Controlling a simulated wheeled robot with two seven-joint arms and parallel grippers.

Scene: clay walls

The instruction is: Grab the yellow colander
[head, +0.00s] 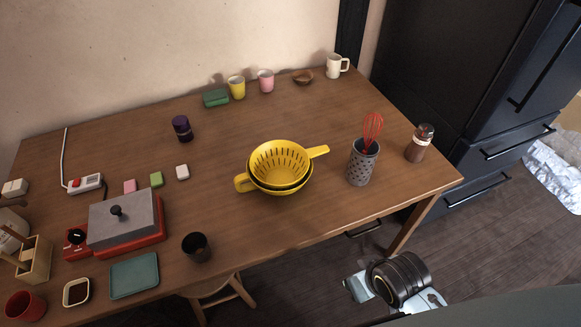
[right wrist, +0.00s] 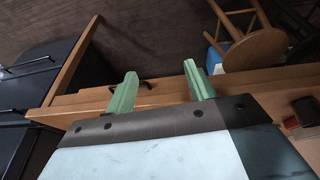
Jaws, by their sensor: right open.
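The yellow colander (head: 280,163) stands upright near the middle of the wooden table in the head view. One handle points to the right and slightly back, the other to the left and slightly forward. It is not visible in the right wrist view. My right gripper (right wrist: 160,68) shows two green fingers spread apart with nothing between them. In the head view my right arm's end is low at the right, off the table's front edge and well apart from the colander. My left gripper is not in view.
A grey perforated holder (head: 363,165) with a red whisk (head: 373,130) and a brown-filled bottle (head: 419,143) stand right of the colander. A dark cup (head: 196,247) is at front left. The table's front edge (head: 330,238) lies between my right arm and the colander. A stool (right wrist: 255,40) stands nearby.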

